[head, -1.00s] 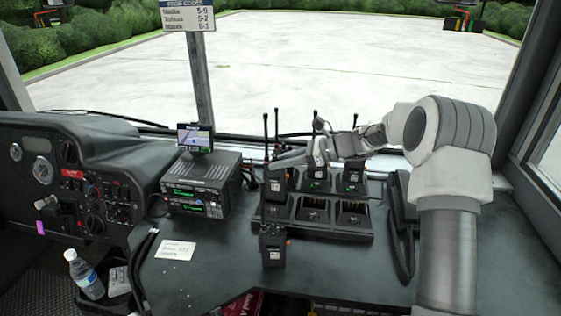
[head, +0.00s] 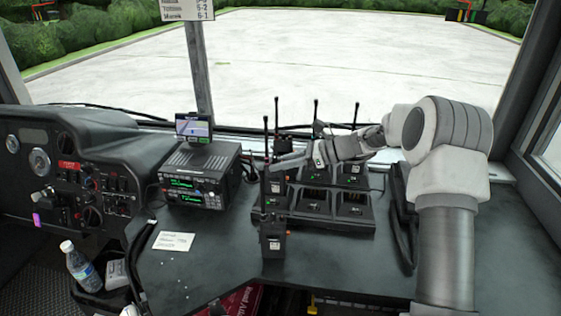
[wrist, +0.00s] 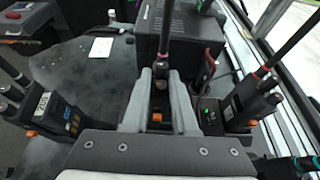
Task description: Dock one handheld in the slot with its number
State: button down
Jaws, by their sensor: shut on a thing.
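My gripper (wrist: 162,95) is shut on a dark handheld (wrist: 158,88). Its antenna rises between the grey fingers in the wrist view. In the head view the held handheld (head: 275,186) is upright at the front-left slot of the black charging dock (head: 312,222); whether it is seated I cannot tell. Other handhelds stand in the back row, including one at the back right (head: 351,172); my arm partly hides them. The front middle and front right slots look empty. Another handheld (head: 272,240) stands upright before the dock. Slot numbers are too small to read.
A radio unit (head: 201,178) with a small screen on top stands left of the dock. A corded handset (head: 400,185) is at the dock's right. A paper note (head: 174,241) lies on the counter, and a bottle (head: 80,265) stands far left. The counter right of the standing handheld is clear.

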jog(key=shift+f, duration=0.2)
dwell(0.6)
jog(key=c, duration=0.6)
grip_release()
jog(key=shift+f, duration=0.1)
jog(key=p+v, duration=0.2)
jog(key=v, duration=1.5)
jog(key=shift+d, duration=0.2)
jog(key=s+a+r+n+h+p, duration=0.1)
jog(key=s+a+r+n+h, duration=0.15)
jog(key=s+r, duration=0.2)
jog(key=s+a+r+n+g+h+p, duration=0.1)
jog(key=s+a+r+n+h+p, duration=0.1)
jog(key=s+r+n, duration=0.3)
jog(key=s+a+r+n+h+p, duration=0.1)
jog(key=s+a+r+n+h, duration=0.15)
jog(key=s, duration=0.35)
jog(key=s+d+r+n+t+h+p, duration=0.1)
jog(key=s+n+h, duration=0.1)
jog(key=s, duration=0.4)
jog(key=s+d+r+n+t+h+p, duration=0.1)
jog(key=s+n+h+p, duration=0.1)
jog(key=s+n, duration=0.2)
jog(key=s+d+n+t+h+p, duration=0.1)
jog(key=s+n, duration=0.3)
jog(key=s, duration=0.5)
jog(key=shift+s+d+r+t+h, duration=0.3)
jog(key=shift+d+r+t+h, duration=0.1)
jog(key=shift+d+t+h, duration=0.15)
